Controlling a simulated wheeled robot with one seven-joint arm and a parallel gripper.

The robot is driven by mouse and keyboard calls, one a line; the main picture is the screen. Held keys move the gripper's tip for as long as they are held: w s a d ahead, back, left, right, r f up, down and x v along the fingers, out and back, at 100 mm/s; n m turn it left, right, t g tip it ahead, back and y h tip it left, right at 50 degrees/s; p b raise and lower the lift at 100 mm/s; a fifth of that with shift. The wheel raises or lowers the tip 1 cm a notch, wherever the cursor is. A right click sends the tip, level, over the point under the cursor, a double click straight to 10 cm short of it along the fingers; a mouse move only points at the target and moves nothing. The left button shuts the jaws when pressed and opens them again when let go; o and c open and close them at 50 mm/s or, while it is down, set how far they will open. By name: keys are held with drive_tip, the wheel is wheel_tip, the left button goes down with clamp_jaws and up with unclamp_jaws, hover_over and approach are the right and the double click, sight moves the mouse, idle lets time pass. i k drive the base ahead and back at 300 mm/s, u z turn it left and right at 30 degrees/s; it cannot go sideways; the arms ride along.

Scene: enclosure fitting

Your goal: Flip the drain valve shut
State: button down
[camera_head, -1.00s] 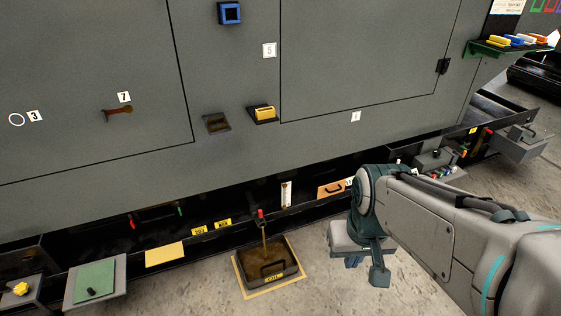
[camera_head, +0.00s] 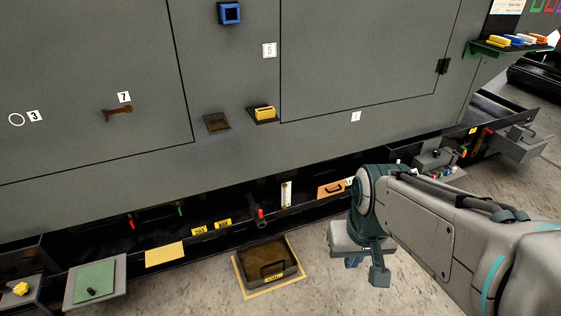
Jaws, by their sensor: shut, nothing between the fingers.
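The drain valve (camera_head: 261,214) is a small dark fitting with a red handle, at the lower edge of the machine, above a drain tray (camera_head: 293,272). No liquid runs from it. The tray is dark, holds brown liquid and stands on a yellow-outlined patch of floor. My gripper (camera_head: 356,262) is to the right of the valve and tray, pointing down and apart from both. It is shut and empty; its fingertips are small and partly hidden by the hand.
Yellow labels (camera_head: 211,228) and a white gauge strip (camera_head: 286,194) flank the valve. An orange panel with a handle (camera_head: 331,189) is to its right. A green-topped box (camera_head: 95,281) juts out at the lower left. Bare floor lies around the tray.

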sight(258, 209)
drive_tip(key=k, duration=0.65)
drive_tip(key=u, duration=0.5)
drive_tip(key=i, duration=1.85)
drive_tip(key=z, duration=0.45)
